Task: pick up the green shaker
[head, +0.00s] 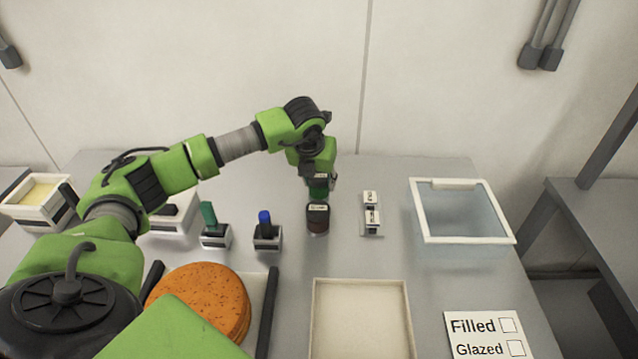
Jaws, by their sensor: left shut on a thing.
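The green shaker (318,188) is at the back middle of the table, in my left gripper (319,182), which reaches down from above. The gripper is shut on it. Only part of its dark green side shows between and below the fingers. A dark brown jar (317,220) with a pale label stands directly in front of it and hides its lower part, so I cannot tell whether the shaker touches the table. My right gripper is not in view.
Small stands with a green handle (209,214) and a blue handle (264,219) are left of the jar. A label stand (371,221) and a white-rimmed clear tray (463,239) are right. A beige tray (361,286), orange rounds (207,290) and a Filled/Glazed card (486,336) are in front.

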